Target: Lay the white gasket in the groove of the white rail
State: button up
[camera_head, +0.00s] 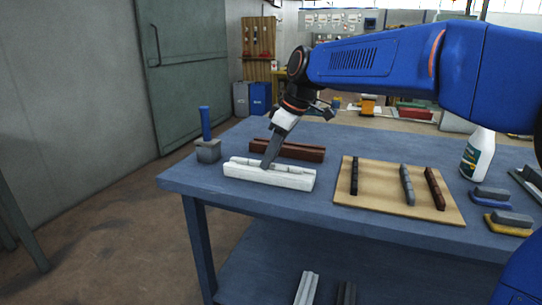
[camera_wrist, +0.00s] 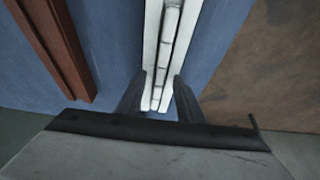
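The white rail (camera_head: 268,179) lies on the blue table near its front left edge. It also shows in the wrist view (camera_wrist: 150,42). The white, segmented gasket (camera_wrist: 167,40) lies lengthwise along the rail's groove, between its two walls. In the head view the gasket (camera_head: 243,161) shows as a pale strip along the rail's top; I cannot tell how deep it sits. My gripper (camera_head: 267,164) points down at the rail's top. In the wrist view its fingers (camera_wrist: 160,77) stand apart, one on each side of the rail's near end, with nothing visibly pinched.
A dark red rail (camera_head: 296,151) lies behind the white one. A wooden board (camera_head: 380,187) at right carries black, grey and brown strips. A block with a blue handle (camera_head: 207,150) stands left. A white bottle (camera_head: 478,153) and several small blocks are farther right.

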jog(key=v, duration=1.7)
jog(key=shift+r, duration=0.2)
jog(key=shift+d, duration=0.1)
